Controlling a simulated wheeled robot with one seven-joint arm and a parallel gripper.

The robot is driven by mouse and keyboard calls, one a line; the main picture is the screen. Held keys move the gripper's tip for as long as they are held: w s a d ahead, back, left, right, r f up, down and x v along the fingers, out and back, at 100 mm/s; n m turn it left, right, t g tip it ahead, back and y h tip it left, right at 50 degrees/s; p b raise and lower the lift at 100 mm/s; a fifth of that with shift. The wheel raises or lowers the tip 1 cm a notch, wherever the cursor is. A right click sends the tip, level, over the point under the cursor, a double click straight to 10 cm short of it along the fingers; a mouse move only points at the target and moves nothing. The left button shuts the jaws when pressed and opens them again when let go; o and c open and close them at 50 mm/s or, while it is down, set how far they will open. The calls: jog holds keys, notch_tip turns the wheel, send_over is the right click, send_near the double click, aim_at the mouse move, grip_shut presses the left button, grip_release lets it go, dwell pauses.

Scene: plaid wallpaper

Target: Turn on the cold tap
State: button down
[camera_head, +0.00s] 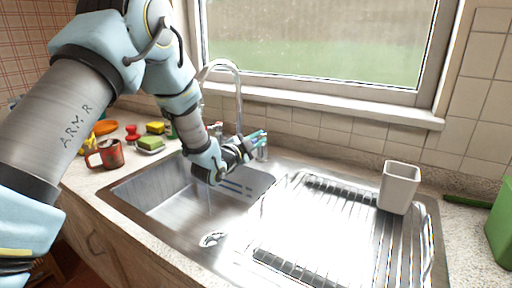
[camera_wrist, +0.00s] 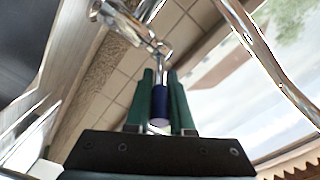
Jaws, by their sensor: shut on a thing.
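The cold tap handle, a dark blue cylinder (camera_wrist: 159,105), shows between the two green fingers of my gripper (camera_wrist: 160,82) in the wrist view. My gripper is shut on it. The chrome tap body (camera_wrist: 150,38) extends beyond the fingertips in that view. In the head view my gripper (camera_head: 252,143) is at the back of the sink, just right of the curved chrome spout (camera_head: 239,95). A chrome tap part (camera_head: 262,153) shows beside the fingers there. My gripper and arm hide much of the taps.
The steel sink basin (camera_head: 160,199) lies below my gripper. A red mug (camera_head: 109,154) and a sponge (camera_head: 150,144) stand left. The window sill (camera_head: 330,105) runs behind. The spout (camera_wrist: 262,45) passes close by at right in the wrist view.

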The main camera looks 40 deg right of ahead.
jog(key=shift+s+d+f+n+t+y+b, duration=0.1)
jog(key=shift+s+d+n+t+y+b, duration=0.25)
jog(key=shift+n+t+b, duration=0.45)
jog(key=shift+s+d+n+t+y+b, duration=0.15)
jog(key=shift+n+t+y+b, duration=0.3)
jog(key=shift+t+b, duration=0.55)
jog(key=shift+s+d+f+n+t+y+b, duration=0.1)
jog(key=shift+s+n+t+y+b, duration=0.25)
jog(key=shift+n+t+b, duration=0.5)
jog(key=shift+r+t, duration=0.1)
jog(key=shift+t, duration=0.15)
jog(key=c, duration=0.8)
grip_release()
jog(key=shift+w+r, duration=0.1)
jog(key=b+v, duration=0.2)
jog(key=v, duration=0.8)
jog(key=shift+s+a+b, duration=0.3)
jog(key=shift+b, duration=0.1)
